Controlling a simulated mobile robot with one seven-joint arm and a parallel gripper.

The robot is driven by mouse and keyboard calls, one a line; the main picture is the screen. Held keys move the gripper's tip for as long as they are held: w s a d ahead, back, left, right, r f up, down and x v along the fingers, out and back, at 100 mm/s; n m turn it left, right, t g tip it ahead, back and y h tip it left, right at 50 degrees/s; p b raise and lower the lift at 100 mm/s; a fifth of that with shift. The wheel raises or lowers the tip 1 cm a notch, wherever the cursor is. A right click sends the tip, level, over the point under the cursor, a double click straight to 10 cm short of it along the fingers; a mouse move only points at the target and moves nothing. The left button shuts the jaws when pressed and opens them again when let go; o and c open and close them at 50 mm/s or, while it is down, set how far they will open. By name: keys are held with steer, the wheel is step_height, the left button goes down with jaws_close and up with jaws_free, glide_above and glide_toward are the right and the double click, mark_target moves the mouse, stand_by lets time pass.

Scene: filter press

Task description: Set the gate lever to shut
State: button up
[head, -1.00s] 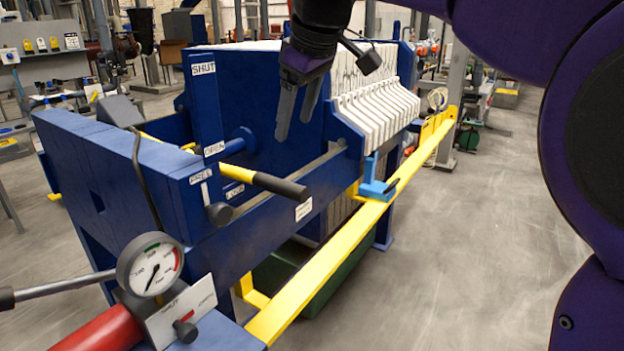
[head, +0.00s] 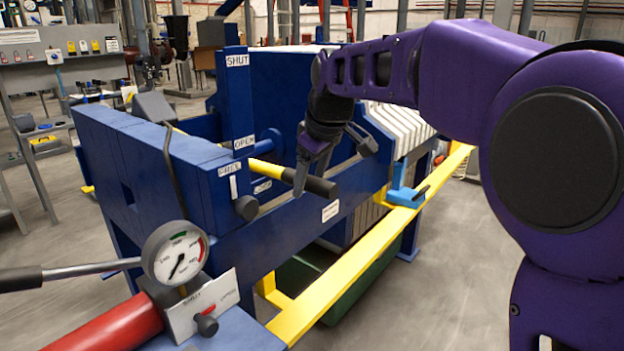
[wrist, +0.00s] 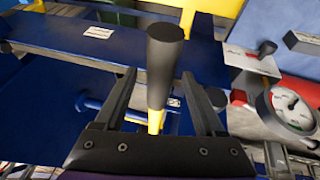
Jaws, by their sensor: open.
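The gate lever (head: 283,176) is a yellow bar with a black grip, sticking out level from the blue press frame. It lies beside the OPEN label (head: 244,142), well below the SHUT label (head: 237,60). My gripper (head: 304,178) is open at the black grip. In the wrist view the black grip (wrist: 163,70) runs between the two spread fingers of my gripper (wrist: 158,88), with gaps on both sides. The lever's yellow part shows lower down, and its base is partly hidden by my gripper.
A pressure gauge (head: 175,253) and a small valve plate (head: 203,308) with its own knob stand at the front left. A yellow rail (head: 345,280) runs along the press, with a light-blue bracket (head: 405,195) on it. Open floor lies at the right.

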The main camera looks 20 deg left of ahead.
jaws_close()
stand_by(0.4)
stand_by(1.0)
